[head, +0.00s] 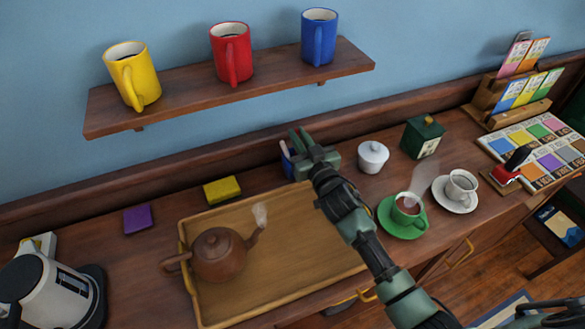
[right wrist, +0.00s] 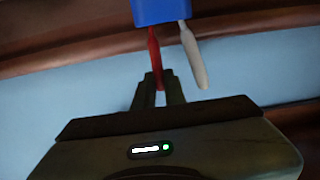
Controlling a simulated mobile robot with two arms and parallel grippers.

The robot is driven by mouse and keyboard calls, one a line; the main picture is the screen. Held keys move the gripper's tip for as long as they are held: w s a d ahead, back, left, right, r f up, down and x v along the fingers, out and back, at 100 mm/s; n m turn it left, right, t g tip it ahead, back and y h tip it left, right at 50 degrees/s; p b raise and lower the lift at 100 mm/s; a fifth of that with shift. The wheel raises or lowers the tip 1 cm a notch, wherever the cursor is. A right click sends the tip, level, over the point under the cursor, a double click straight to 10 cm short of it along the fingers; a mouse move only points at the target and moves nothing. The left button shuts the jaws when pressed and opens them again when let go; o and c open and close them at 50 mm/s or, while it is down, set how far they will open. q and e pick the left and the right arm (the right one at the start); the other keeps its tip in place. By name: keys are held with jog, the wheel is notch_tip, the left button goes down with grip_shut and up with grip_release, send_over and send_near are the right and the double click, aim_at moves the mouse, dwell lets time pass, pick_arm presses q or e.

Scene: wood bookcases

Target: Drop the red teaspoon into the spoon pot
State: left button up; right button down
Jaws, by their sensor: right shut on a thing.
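The blue spoon pot (head: 287,160) stands at the back of the wooden counter and is partly hidden behind my right gripper (head: 302,150). In the right wrist view the pot (right wrist: 160,11) is at the top edge, and a pale spoon handle (right wrist: 194,58) sticks out of it. The red teaspoon (right wrist: 154,48) runs from the pot's rim to my right gripper (right wrist: 158,88), which is shut on its handle. The spoon's other end is hidden at the pot, seemingly inside it. My left gripper is not in view.
A tray (head: 330,265) with a brown teapot (head: 218,255) lies in front. A yellow sponge-like block (head: 221,190) is left of the pot, and a white lidded jar (head: 373,158) right. A shelf (head: 190,98) with three mugs hangs above.

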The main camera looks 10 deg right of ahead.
jog(key=c, duration=1.4)
grip_release()
jog(key=s, duration=0.2)
jog(key=s+d, duration=0.1)
jog(key=s, duration=0.2)
jog(key=s+b, duration=0.1)
jog(key=s, duration=0.1)
jog(key=shift+s+d, duration=0.25)
jog(key=shift+s, duration=0.05)
jog(key=shift+r, duration=0.1)
